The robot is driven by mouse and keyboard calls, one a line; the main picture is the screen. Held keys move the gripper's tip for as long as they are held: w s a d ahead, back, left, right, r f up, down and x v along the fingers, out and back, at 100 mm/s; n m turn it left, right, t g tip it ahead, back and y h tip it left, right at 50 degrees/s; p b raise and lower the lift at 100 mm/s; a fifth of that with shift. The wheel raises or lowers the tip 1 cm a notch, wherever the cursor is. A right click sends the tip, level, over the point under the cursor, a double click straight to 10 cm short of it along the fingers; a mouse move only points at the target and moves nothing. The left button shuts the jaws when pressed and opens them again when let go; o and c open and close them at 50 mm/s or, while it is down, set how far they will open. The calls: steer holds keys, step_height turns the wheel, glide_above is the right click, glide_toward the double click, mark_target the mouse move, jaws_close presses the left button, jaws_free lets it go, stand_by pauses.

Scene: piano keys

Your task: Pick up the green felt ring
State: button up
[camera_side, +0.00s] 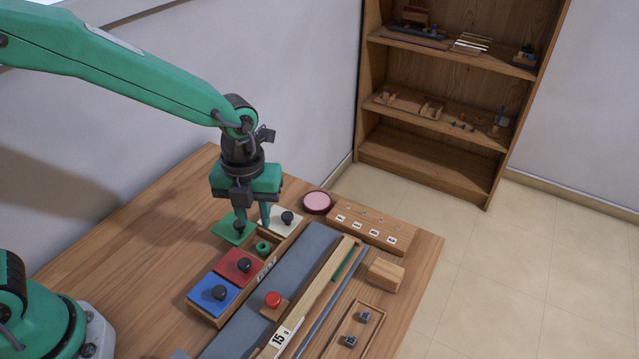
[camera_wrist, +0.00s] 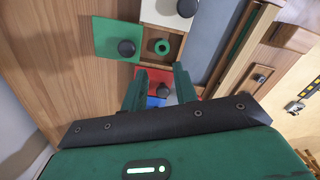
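The green felt ring (camera_side: 263,247) lies in an uncovered compartment of a wooden box (camera_side: 206,316). It also shows in the wrist view (camera_wrist: 162,46), just beyond my fingertips. My gripper (camera_side: 253,224) is above the box, pointing down, and appears a little behind the ring in the side view. Its two fingers are apart with nothing between them, as the wrist view (camera_wrist: 161,69) also shows. The green lid (camera_side: 225,232) with a black knob lies beside the open compartment, on the left.
A red lid (camera_side: 231,262) and a blue lid (camera_side: 207,299) cover neighbouring compartments; a white lid (camera_side: 270,214) is at the far end. Their black knobs stand up. A grey strip (camera_side: 309,247), a red button (camera_side: 273,299) and a pink round pad (camera_side: 317,201) are nearby. Bare table lies left.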

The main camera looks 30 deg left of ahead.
mark_target(263, 249)
steer(key=shift+d+f, duration=0.15)
steer(key=shift+f, duration=1.4)
steer(key=shift+f, duration=0.1)
steer(key=shift+w+f, duration=0.15)
steer(key=shift+f, duration=1.1)
steer(key=shift+w+f, duration=0.1)
steer(key=shift+f, duration=1.1)
steer(key=shift+m, duration=0.3)
steer(key=c, duration=0.6)
